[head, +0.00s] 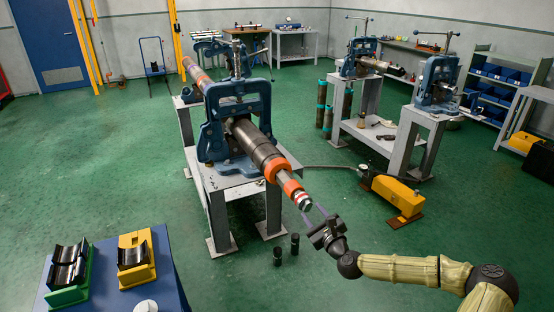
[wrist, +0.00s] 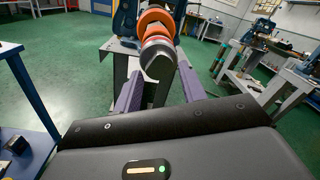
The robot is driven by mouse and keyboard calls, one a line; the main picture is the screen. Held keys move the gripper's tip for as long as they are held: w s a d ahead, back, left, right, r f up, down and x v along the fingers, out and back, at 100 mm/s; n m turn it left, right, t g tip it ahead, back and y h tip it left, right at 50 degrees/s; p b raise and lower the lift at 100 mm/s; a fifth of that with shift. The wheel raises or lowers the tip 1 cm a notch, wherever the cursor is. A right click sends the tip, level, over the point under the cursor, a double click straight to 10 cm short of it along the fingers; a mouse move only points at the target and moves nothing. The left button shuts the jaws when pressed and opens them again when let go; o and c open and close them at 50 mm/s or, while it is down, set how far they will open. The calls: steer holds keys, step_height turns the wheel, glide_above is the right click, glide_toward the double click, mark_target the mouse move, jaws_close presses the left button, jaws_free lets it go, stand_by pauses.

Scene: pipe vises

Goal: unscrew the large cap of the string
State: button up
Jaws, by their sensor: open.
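The string (head: 258,150) is a long dark pipe assembly clamped in a blue pipe vise (head: 238,118) on a grey bench. Orange rings (head: 278,169) sit toward its near end. The end piece, which appears to be the large cap (head: 303,200), is silver with red and white bands; it also shows in the wrist view (wrist: 158,52). My gripper (head: 315,214) is open and empty, just off this end. In the wrist view its two purple fingers (wrist: 159,76) stand apart, to the left and right below the end piece. Whether they touch it cannot be told.
A blue table (head: 172,262) with black cradles on green and yellow bases stands at the front left. Two small dark cylinders (head: 277,256) stand on the floor. A yellow unit (head: 398,194) lies to the right. More vises (head: 437,82) stand behind. Green floor is open between.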

mark_target(305, 203)
steer(key=shift+m, duration=0.9)
steer(key=m, duration=0.2)
steer(key=shift+m, duration=0.4)
steer(key=m, duration=0.4)
steer(key=shift+m+p, duration=0.3)
steer(key=shift+p, duration=0.05)
steer(key=shift+x, duration=1.1)
steer(key=shift+a, duration=0.1)
